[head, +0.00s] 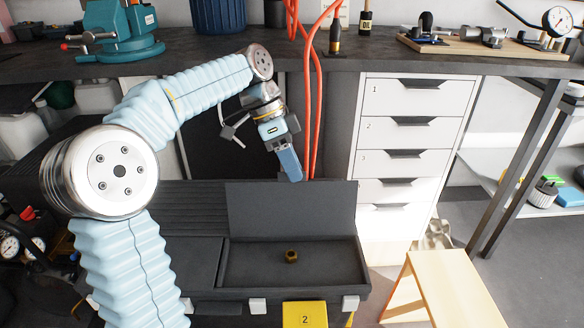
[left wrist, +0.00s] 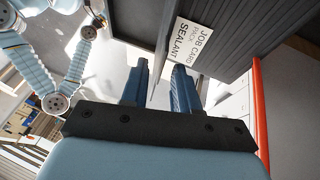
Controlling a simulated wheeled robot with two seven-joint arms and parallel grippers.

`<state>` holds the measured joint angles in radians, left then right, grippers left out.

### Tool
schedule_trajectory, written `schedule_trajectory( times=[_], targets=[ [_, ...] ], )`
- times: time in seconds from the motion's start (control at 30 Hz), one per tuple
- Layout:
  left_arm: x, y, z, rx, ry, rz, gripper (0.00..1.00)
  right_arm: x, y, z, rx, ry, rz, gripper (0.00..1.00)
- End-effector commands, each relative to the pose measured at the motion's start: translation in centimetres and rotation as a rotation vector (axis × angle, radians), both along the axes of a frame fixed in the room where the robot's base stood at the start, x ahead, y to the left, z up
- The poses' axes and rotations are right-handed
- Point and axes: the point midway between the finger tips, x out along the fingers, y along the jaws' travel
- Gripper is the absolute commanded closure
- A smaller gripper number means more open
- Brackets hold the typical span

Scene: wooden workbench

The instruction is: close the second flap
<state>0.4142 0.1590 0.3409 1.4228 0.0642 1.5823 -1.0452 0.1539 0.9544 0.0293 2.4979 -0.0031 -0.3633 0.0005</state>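A dark grey box stands low in front of me in the head view. Its second flap (head: 291,208) stands raised at the back of an open compartment (head: 238,264). A brass nut (head: 291,257) lies inside. A yellow tag marked 2 (head: 305,315) is at the front below it. The flap to the left (head: 190,262) lies flat. My left gripper (head: 291,170) points down at the raised flap's top edge; I cannot tell whether it touches. In the left wrist view its fingers (left wrist: 160,90) are apart with nothing between them. My right gripper is not visible.
A workbench (head: 300,68) spans the back, with orange hoses (head: 316,120) hanging right of my left gripper. White numbered drawers (head: 410,140) and a wooden stool (head: 450,280) stand to the right. A job card (left wrist: 190,45) shows on a dark ridged panel in the left wrist view.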

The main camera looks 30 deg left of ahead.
Motion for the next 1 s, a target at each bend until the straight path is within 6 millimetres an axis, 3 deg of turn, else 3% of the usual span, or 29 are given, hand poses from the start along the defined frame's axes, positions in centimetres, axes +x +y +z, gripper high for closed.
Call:
schedule_trajectory(
  times=[0.27,0.47,1.0],
  targets=[
    [0.0,-0.09,-0.17,0.001,-0.001,0.0,0.7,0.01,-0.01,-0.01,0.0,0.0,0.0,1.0],
    [0.0,-0.08,-0.15,0.001,-0.001,0.0,0.99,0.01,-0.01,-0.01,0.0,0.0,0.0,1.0],
    [0.0,-0.08,-0.14,0.0,0.0,0.0,1.0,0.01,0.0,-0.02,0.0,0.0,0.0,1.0]
  ],
)
